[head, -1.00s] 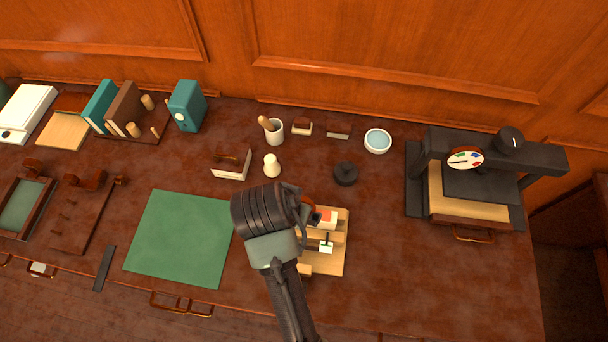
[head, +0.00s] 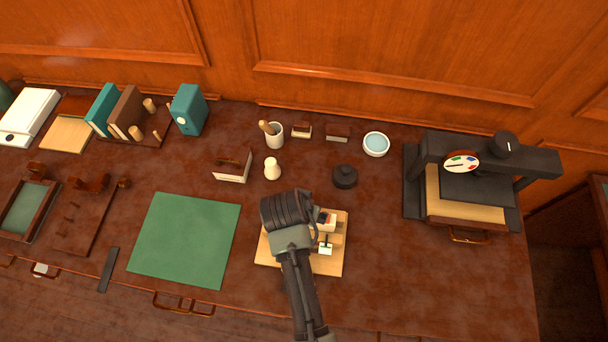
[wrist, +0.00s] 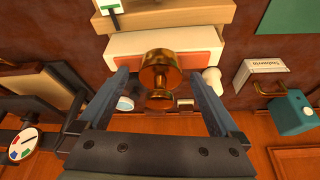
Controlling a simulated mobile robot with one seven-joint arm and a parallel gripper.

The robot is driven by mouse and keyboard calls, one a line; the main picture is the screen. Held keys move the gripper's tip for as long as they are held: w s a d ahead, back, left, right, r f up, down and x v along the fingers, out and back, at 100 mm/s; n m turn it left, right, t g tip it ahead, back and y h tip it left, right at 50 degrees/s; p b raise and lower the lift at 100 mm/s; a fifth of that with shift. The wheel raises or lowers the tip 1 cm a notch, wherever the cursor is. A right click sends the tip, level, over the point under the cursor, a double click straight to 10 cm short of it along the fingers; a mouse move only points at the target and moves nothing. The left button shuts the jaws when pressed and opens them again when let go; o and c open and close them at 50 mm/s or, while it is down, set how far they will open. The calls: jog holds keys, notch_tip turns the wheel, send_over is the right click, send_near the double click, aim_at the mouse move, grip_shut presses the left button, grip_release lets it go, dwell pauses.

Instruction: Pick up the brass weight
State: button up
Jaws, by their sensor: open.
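The brass weight (wrist: 160,72) shows in the wrist view, a shiny round body with a small knob. It lies in the gap between the two fingers of my gripper (wrist: 162,80), which is open. Clear space shows on both sides of the weight, so neither finger appears to touch it. In the head view my gripper hangs over the left part of a pale wooden stand (head: 328,264). My wrist hides the weight there.
A black lidded pot (head: 345,177), a cream bottle (head: 272,169) and a white bowl (head: 376,144) stand behind. A green mat (head: 184,240) lies to the left. A black press (head: 480,180) stands right.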

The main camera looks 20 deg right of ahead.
jog(key=shift+r, duration=0.1)
grip_shut()
dwell(0.4)
